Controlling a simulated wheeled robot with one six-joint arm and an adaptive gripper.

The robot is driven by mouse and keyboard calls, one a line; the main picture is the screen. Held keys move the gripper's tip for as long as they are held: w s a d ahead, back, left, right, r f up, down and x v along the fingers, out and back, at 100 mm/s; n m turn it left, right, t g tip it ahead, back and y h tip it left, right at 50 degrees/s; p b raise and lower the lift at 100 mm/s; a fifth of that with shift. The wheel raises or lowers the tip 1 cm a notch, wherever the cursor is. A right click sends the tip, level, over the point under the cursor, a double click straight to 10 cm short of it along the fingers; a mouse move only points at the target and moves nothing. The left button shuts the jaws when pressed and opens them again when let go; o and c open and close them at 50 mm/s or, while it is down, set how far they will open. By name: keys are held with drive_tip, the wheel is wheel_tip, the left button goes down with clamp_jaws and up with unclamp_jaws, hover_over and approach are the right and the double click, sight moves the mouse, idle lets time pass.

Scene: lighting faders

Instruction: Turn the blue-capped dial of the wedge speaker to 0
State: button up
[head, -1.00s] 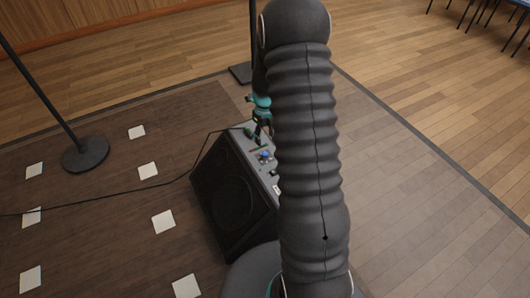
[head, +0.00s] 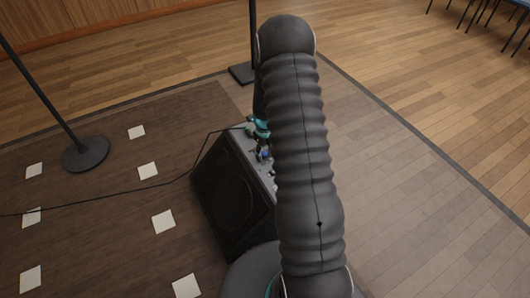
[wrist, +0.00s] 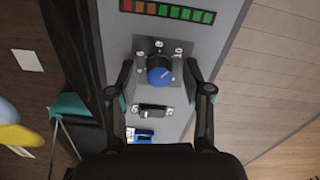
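The wedge speaker (head: 232,195) stands on the dark floor in the head view, with its grey control panel (wrist: 213,50) facing up in the wrist view. The blue-capped dial (wrist: 160,72) sits on a dark plate with small marker blocks around it; a pale line shows on its cap. In the head view the dial (head: 265,154) is a small blue spot beside my arm. My gripper (wrist: 159,68) is open, with one finger on each side of the dial and a gap on both sides. My arm hides most of the gripper in the head view.
A strip of red, orange and green blocks (wrist: 168,11) lies above the dial. A black rocker-like part (wrist: 152,110) and a blue connector (wrist: 141,135) lie below it. A round stand base (head: 85,154) and a cable (head: 120,207) are at the left.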

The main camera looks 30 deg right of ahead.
clamp_jaws()
